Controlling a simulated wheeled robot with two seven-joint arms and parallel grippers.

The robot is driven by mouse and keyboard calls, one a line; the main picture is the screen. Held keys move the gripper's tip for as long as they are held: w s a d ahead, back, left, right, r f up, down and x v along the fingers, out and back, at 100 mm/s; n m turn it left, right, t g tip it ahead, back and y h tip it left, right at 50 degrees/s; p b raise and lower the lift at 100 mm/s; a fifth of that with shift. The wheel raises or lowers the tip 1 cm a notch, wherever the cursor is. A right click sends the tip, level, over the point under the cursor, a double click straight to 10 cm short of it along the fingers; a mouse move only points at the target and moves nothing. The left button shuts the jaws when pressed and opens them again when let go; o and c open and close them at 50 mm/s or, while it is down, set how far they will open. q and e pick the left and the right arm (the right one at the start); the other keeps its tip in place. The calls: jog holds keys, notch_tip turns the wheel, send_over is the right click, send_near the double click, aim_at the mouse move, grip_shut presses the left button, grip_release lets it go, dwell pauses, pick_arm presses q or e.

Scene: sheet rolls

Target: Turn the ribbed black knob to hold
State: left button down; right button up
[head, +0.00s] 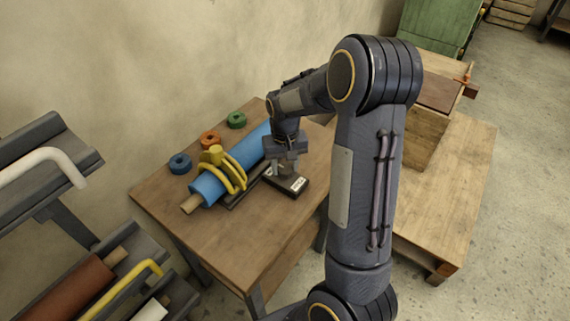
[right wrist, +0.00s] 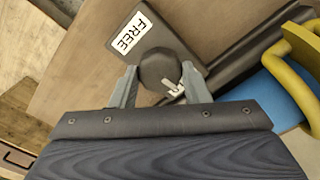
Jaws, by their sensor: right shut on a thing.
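The black knob (right wrist: 158,70) sits on a dark base plate (right wrist: 172,40) with a white label (right wrist: 129,36) reading "FREE". A pale pointer mark (right wrist: 173,88) shows beside the knob's lower right edge. My right gripper (right wrist: 162,85) has one finger on each side of the knob and is shut on it. In the head view my right gripper (head: 286,165) reaches down over the base plate (head: 290,184), and its fingers hide most of the knob. The label there is too small to read. My left gripper is not in view.
A blue roll (head: 207,188) with a yellow handled clamp (head: 228,172) lies beside the plate on the wooden table (head: 240,240). Blue, orange and green tape rings (head: 210,139) lie behind it. A rack with rolls (head: 90,270) stands at left. The table's front is clear.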

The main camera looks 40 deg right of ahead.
aim_at(285, 168)
jog(key=shift+m, duration=0.6)
jog(key=o, duration=1)
jog(key=shift+r, duration=0.1)
notch_tip(285, 168, up, 8)
jog(key=shift+f, duration=0.2)
